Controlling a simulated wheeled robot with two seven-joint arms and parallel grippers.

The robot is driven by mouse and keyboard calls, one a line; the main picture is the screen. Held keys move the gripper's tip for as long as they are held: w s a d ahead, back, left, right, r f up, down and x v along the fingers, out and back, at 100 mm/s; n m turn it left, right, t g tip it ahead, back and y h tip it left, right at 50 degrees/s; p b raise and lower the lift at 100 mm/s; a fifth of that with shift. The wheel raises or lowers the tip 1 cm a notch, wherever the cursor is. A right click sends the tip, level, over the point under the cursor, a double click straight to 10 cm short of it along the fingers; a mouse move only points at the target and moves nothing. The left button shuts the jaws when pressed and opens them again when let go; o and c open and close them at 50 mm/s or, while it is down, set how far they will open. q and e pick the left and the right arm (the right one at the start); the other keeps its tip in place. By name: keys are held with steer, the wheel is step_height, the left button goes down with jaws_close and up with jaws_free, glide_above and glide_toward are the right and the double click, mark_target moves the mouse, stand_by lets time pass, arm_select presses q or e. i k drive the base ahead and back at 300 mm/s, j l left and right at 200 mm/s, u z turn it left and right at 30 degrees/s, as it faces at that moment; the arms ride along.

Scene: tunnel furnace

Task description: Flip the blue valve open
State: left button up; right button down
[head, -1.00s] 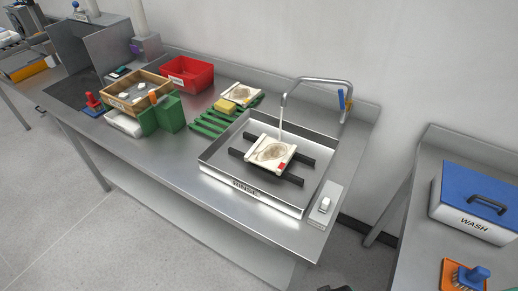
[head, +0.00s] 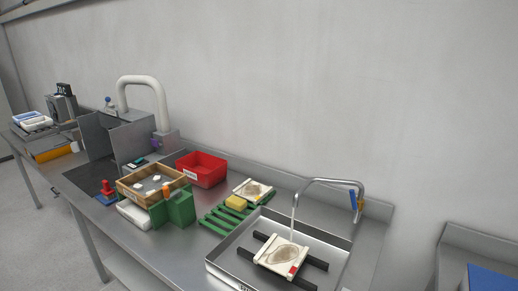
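A blue lever (head: 353,199) hangs at the right end of the bent metal tap pipe (head: 330,181) over the sink tray (head: 222,262). It points roughly down along the pipe. A pale thin vertical line drops from the pipe's left end towards a white framed plate (head: 281,258) in the tray; I cannot tell if it is water. A second small blue knob (head: 108,100) stands far back on the left, by the thick white bent pipe (head: 148,82). Neither of my grippers is in view.
A red bin (head: 201,170), a wooden box (head: 151,182), a green container (head: 179,207), a green rack (head: 215,217) and a yellow sponge (head: 236,202) crowd the bench left of the tray. A blue-lidded box (head: 492,278) shows at the bottom right.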

mark_target(352, 193)
steer(key=i+j, duration=0.1)
steer(key=j, duration=0.35)
steer(key=i+j+z, duration=0.15)
steer(key=j, duration=0.7)
steer(key=i+z, duration=0.05)
